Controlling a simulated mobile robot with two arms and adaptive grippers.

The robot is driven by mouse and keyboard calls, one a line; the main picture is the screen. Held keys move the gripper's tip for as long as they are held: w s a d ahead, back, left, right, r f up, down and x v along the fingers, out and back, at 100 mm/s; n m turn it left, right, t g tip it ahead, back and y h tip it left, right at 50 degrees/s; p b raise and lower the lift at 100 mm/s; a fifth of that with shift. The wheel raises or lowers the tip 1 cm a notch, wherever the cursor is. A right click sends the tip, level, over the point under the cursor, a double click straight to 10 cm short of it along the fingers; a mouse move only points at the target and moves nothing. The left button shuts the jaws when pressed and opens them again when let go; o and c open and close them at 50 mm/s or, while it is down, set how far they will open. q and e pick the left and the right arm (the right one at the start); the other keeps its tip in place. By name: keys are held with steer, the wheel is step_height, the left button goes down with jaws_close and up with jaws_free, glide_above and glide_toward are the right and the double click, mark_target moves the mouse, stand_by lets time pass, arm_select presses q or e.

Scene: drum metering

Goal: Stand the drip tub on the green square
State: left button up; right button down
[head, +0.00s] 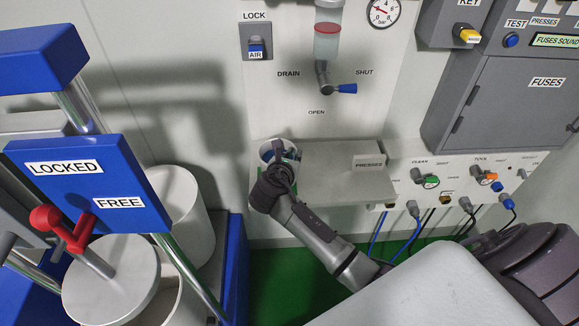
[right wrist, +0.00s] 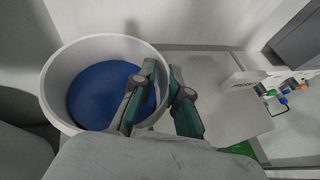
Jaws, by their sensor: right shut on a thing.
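The drip tub (right wrist: 60,92) is a round pale-grey tub with a blue inside. In the head view it shows only in part (head: 264,153), at the left end of the grey shelf, behind my gripper. My right gripper (head: 284,154) is shut on the tub's rim; in the right wrist view its fingers (right wrist: 165,82) straddle the near right wall, one inside and one outside. A sliver of green shows beside the tub in the head view, perhaps the green square; most of it is hidden. I cannot tell whether the tub touches the shelf. My left gripper is not in view.
The grey shelf (head: 335,180) is bare right of the tub, up to the PRESSES block (head: 368,161). A sight glass (head: 328,40) and blue-handled valve (head: 346,89) hang above. The blue LOCKED/FREE frame (head: 90,185) stands left. Cables hang below the right panel.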

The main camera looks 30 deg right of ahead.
steer(key=shift+w+a+f, duration=0.1)
steer(key=shift+w+a, duration=0.1)
steer(key=shift+a, duration=0.1)
steer(key=shift+f, duration=2.05)
steer(key=shift+f, duration=0.1)
steer(key=c, duration=1.2)
jaws_free()
